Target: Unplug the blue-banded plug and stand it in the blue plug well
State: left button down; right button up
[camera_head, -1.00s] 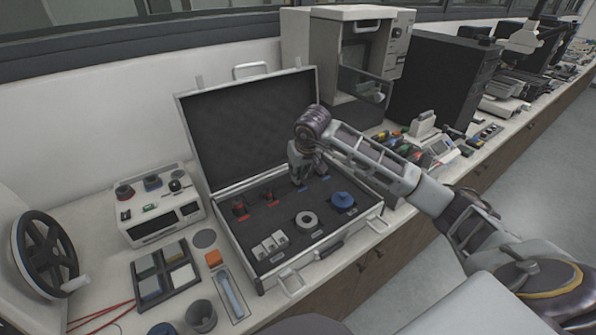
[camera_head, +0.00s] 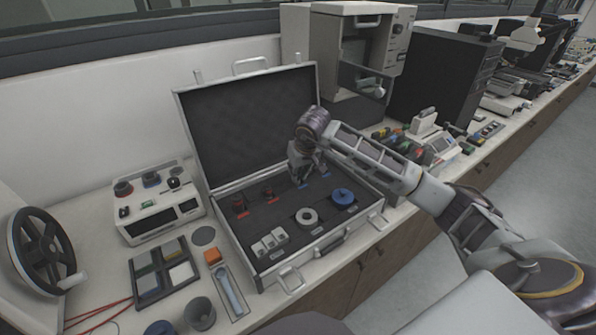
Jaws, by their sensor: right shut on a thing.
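My right gripper (camera_head: 303,178) reaches from the right into the open case (camera_head: 253,284). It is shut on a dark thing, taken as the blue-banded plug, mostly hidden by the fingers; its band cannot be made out. The fingers point down at the rear of the foam, just above a blue label (camera_head: 303,187). A second blue label (camera_head: 327,175) lies to their right. The gripper hides the well there, so I cannot tell whether the plug touches it. My left gripper is not in view.
Two dark plugs (camera_head: 238,203) stand by red labels in the case. A blue disc (camera_head: 342,196), a grey ring (camera_head: 307,217) and pale blocks (camera_head: 270,242) occupy its front. A control box (camera_head: 158,212) and sorting tray (camera_head: 165,272) stand left; the case lid (camera_head: 250,125) rises behind.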

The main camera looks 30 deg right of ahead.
jog(key=shift+f+b, duration=0.45)
jog(key=shift+f, duration=0.2)
dwell(0.8)
jog(key=o, duration=1.5)
jog(key=shift+r+p, duration=2.05)
jog(key=shift+r, duration=1.75)
jog(key=shift+r, duration=0.1)
